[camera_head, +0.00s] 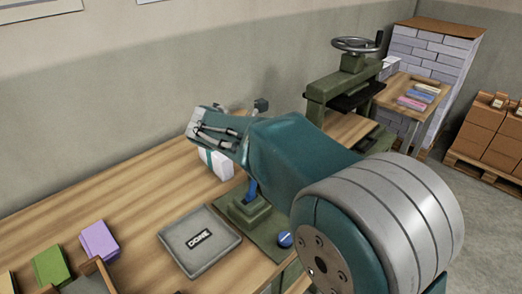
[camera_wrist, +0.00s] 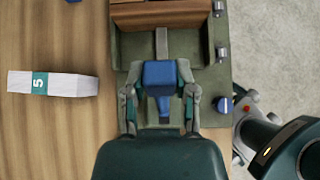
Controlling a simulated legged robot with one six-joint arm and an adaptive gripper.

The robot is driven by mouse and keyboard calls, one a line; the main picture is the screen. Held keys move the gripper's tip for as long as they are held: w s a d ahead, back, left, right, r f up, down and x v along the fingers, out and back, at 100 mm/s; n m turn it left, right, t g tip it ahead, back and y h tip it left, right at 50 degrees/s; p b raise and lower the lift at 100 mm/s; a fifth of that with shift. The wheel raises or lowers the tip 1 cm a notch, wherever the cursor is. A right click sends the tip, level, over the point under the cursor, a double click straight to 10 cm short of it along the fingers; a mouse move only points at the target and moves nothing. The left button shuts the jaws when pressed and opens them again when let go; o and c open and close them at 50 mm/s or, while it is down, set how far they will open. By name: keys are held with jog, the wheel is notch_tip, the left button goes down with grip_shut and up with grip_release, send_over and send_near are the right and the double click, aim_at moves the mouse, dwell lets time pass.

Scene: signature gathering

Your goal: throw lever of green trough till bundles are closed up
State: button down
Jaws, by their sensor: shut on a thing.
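The green trough (camera_wrist: 125,60) shows in the wrist view, with a brown block (camera_wrist: 160,16) across its upper part and a metal bar running down from it. A blue lever handle (camera_wrist: 160,74) stands at the trough's near end. My gripper (camera_wrist: 161,100) is shut on this handle, one grey finger on each side. In the head view, my arm covers most of the trough; its green end (camera_head: 248,213) and a blue part (camera_head: 252,190) show below the arm. How the bundles sit inside the trough is hidden.
A white bundle with a teal band (camera_wrist: 40,84) lies left of the trough. A grey tray (camera_head: 180,243) and purple (camera_head: 98,240) and green (camera_head: 51,265) blocks are on the wooden table. A green press with a handwheel (camera_head: 350,75) stands behind.

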jog(key=shift+c, duration=2)
grip_release()
jog(key=shift+w+a, duration=0.1)
jog(key=shift+a, duration=0.05)
jog(key=v, duration=1.2)
jog(key=shift+w+f, duration=0.1)
